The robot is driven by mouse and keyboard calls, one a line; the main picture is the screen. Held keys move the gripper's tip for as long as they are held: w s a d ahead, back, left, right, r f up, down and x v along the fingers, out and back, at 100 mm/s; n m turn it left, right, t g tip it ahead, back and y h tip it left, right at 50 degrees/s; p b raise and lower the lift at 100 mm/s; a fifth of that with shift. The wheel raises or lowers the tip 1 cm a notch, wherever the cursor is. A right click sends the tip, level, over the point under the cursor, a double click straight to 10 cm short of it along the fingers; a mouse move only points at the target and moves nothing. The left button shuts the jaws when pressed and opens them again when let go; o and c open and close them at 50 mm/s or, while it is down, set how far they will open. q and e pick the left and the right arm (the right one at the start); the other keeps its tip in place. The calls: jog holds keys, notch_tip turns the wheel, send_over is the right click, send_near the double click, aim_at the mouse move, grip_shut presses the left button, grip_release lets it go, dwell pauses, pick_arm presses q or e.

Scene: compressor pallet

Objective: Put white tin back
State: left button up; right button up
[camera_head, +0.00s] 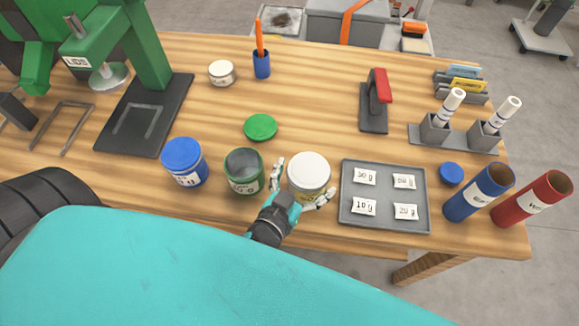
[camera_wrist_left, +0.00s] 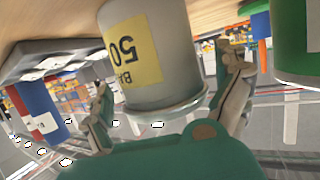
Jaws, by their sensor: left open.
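The white tin (camera_head: 309,172) stands upright near the table's front edge, between the green tin and the grey tray. It has a white lid and a yellow label. My left gripper (camera_head: 305,186) is open, with one finger on each side of the white tin. In the left wrist view the white tin (camera_wrist_left: 150,55) appears upside down, between the spread fingers of the left gripper (camera_wrist_left: 168,105); a gap shows at the left finger. Whether the right finger touches it I cannot tell. My right gripper is not in view.
The open green tin (camera_head: 244,172) stands close to the left finger, with the blue tin (camera_head: 185,162) beyond it. The grey tray (camera_head: 386,222) with labelled packets lies close on the right. A green lid (camera_head: 260,127) lies behind.

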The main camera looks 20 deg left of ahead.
pick_arm(q)
jog(key=b+v, duration=0.2)
jog(key=v, duration=0.8)
jog(key=shift+s, duration=0.2)
jog(key=shift+r, duration=0.1)
